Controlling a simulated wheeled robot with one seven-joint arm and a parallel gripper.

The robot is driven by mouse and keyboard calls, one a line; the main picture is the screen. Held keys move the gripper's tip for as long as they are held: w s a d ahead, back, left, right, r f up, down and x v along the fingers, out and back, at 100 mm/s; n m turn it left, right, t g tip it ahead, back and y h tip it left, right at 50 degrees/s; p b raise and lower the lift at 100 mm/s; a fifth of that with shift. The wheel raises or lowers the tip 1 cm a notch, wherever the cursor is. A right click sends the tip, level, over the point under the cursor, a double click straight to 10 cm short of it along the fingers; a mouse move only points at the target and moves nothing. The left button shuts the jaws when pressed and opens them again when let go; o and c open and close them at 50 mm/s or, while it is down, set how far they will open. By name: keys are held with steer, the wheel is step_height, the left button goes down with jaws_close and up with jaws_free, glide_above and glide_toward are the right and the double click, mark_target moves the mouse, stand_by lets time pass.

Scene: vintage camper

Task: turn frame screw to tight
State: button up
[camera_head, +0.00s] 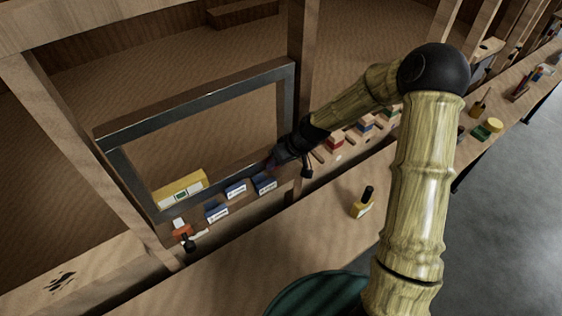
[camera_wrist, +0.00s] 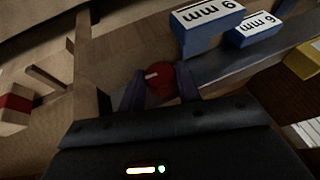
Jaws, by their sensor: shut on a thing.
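The frame screw (camera_wrist: 160,77) shows in the wrist view as a red round knob with a short white mark at its left. It sits at the end of the grey metal bar of the frame (camera_wrist: 222,70). My gripper (camera_wrist: 162,84) is shut on the knob, one dark finger on each side. In the head view my gripper (camera_head: 277,158) is at the lower right corner of the dark rectangular frame (camera_head: 198,102). The knob is mostly hidden there by the fingers. I see no readable tight mark.
Blue blocks (camera_head: 235,189) marked in mm stand along the frame's lower bar, close to my gripper. A yellow box (camera_head: 180,189) is left of them. Several red and blue blocks (camera_head: 336,142) lie right of the post. A yellow bottle (camera_head: 363,204) stands on the wooden bench.

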steer(key=shift+w+d+r, duration=0.1)
steer(key=shift+w, duration=0.15)
stand_by(0.4)
steer(key=o, duration=1)
steer(key=shift+s+y, duration=0.1)
steer(key=shift+y, duration=0.2)
steer(key=shift+d+r, duration=0.25)
steer(key=shift+r, duration=0.05)
steer(key=b+v, duration=0.3)
steer(key=v, duration=1.3)
steer(key=shift+r, duration=0.3)
